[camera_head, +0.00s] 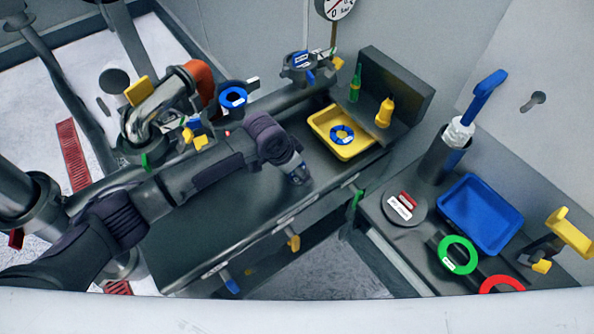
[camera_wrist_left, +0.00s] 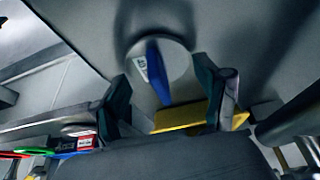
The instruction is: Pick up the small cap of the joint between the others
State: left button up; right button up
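A small grey round cap with a blue handle and white label shows in the left wrist view (camera_wrist_left: 160,62), on the grey work surface. My left gripper (camera_wrist_left: 168,95) has its fingers spread apart, one on each side of the blue handle, with visible gaps. In the head view my left gripper (camera_head: 299,172) points down low over the bench, right of its middle. My right gripper is in neither view.
A yellow tray (camera_head: 318,123) with a blue ring (camera_head: 341,135) stands behind my gripper. A blue tray (camera_head: 467,222), a red-handled round cap (camera_head: 397,208), and green (camera_head: 443,262) and red (camera_head: 501,284) rings lie on the right bench. A joint with an orange band (camera_head: 199,72) stands left.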

pick_arm(q)
jog(key=shift+s, duration=0.1)
grip_shut()
jog(key=shift+r, duration=0.2)
